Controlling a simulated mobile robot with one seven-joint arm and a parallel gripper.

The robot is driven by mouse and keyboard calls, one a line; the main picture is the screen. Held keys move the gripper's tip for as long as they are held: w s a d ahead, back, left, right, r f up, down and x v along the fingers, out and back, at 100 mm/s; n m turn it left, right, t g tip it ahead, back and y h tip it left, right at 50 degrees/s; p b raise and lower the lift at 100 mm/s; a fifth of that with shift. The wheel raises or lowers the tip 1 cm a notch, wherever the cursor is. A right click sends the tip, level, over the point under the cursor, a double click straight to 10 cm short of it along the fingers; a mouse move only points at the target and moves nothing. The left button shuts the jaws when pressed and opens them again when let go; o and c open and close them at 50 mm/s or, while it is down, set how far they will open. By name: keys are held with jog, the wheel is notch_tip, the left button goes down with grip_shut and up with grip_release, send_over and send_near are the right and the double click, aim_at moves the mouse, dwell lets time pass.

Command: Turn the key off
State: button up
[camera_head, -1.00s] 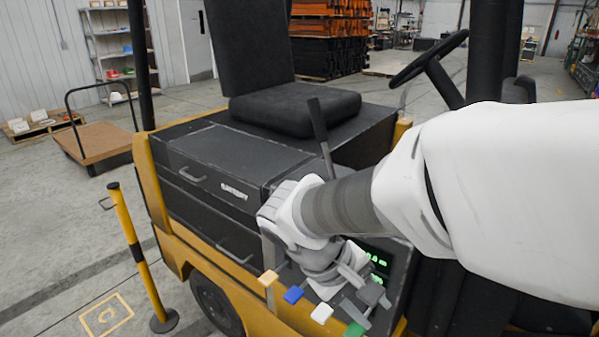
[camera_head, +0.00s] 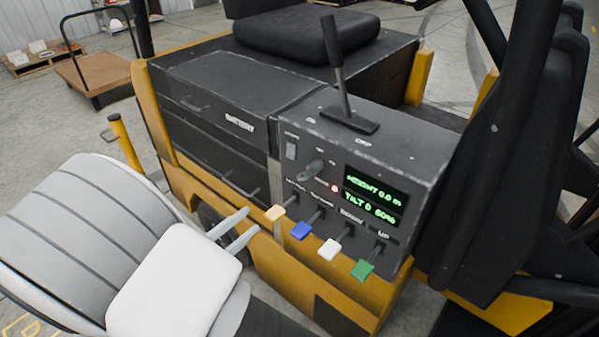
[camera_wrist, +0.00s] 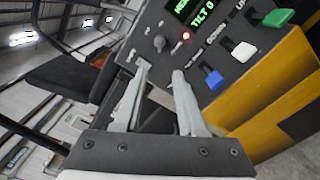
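The grey key knob (camera_head: 312,169) sits on the dark control panel (camera_head: 405,140) of the forklift, left of the lit green display (camera_head: 375,190). A small red light (camera_head: 334,188) glows beside it. The key also shows in the wrist view (camera_wrist: 159,43), just beyond the fingertips. My gripper (camera_head: 251,221) is left of the panel, near the orange lever, apart from the key. In the wrist view my gripper (camera_wrist: 161,71) has its two fingers spread, with nothing between them. The exact angle of the key is hard to read.
Below the panel stick out orange (camera_head: 275,213), blue (camera_head: 301,231), white (camera_head: 329,249) and green (camera_head: 362,270) levers. A tall black lever (camera_head: 338,75) rises from the panel top. A yellow post (camera_head: 126,142) stands at left.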

aim_at(300, 179)
jog(key=p+x, duration=0.2)
jog(key=x, duration=1.5)
jog(key=shift+w+d, duration=0.15)
grip_shut()
